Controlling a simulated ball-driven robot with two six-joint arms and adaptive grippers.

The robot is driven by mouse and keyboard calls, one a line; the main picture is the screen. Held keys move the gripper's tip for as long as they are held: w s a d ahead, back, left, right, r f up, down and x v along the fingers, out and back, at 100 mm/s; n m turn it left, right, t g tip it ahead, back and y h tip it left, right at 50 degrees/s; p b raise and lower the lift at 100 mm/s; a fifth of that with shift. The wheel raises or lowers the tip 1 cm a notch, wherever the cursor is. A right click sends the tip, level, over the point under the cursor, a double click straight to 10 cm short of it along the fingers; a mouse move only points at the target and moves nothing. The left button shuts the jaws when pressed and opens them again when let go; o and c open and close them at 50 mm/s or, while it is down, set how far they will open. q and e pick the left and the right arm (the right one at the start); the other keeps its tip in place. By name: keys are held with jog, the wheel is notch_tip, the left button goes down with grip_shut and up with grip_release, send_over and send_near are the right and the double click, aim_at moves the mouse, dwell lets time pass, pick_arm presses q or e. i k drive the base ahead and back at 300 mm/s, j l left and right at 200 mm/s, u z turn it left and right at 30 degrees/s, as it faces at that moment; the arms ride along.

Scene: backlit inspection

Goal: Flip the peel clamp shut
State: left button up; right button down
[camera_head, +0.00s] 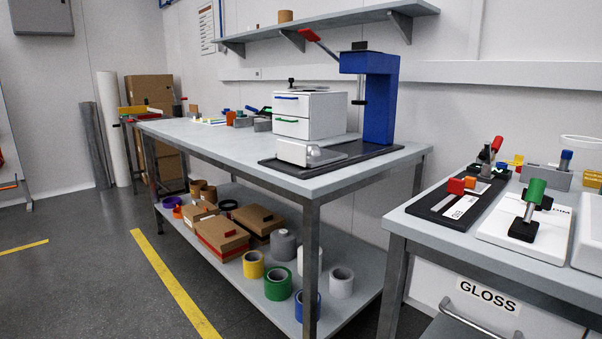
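No part is labelled as the peel clamp, so I cannot tell for certain which it is. On the right bench, a long black plate (424,206) carries a white strip (463,206) and red and orange blocks (461,185). At its far end stands a small black clamp-like mechanism with a red handle (497,143), tilted up. Nearer, a green-handled device (536,190) with a black foot stands on a white base (490,229). Neither of my grippers is in view.
The right bench (412,222) has a drawer marked GLOSS (487,294) below. The left bench (325,182) holds a blue press (380,95) and white drawers (312,114). Tape rolls and boxes fill its lower shelf (350,299). The grey floor (85,285) at left is open.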

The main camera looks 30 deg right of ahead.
aim_at(489, 149)
jog(key=i+j+z, duration=0.15)
jog(key=i+z, duration=0.35)
jog(key=i+j+z, duration=0.5)
jog(key=i, duration=0.15)
jog(key=i+j+z, duration=0.85)
jog(key=j+z, duration=0.15)
jog(key=j, duration=0.15)
